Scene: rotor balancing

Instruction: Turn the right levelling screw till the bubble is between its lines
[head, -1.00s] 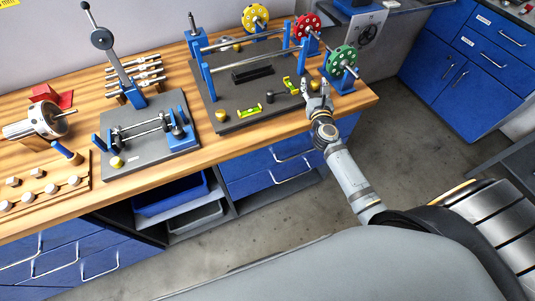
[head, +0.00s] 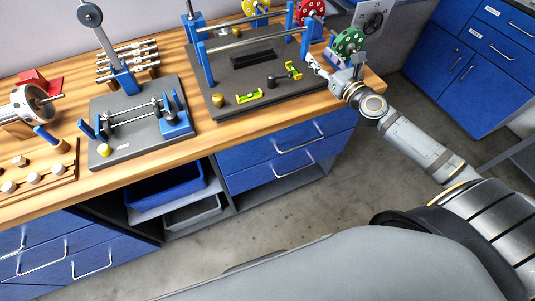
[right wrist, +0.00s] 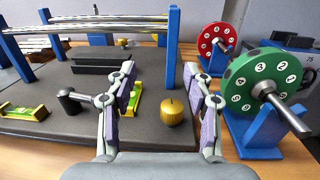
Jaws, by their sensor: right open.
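The right levelling screw is a round brass knob (right wrist: 171,111) at the plate's near right corner in the right wrist view. In the head view I cannot make it out by my gripper. My right gripper (head: 335,70) is open at that corner; in the right wrist view its two fingers (right wrist: 163,85) stand on either side of the knob, with gaps visible. One yellow-green bubble level (head: 293,70) lies near the right end of the plate, partly behind the left finger in the wrist view. Another level (head: 248,96) lies along the front edge. Their bubbles are too small to read. My left gripper is out of view.
The dark base plate (head: 222,80) carries blue posts and steel rods. A black knob (right wrist: 69,101) stands left of my fingers. A green numbered disc (right wrist: 262,83) on a blue stand is close on the right, with a red disc (right wrist: 216,40) behind.

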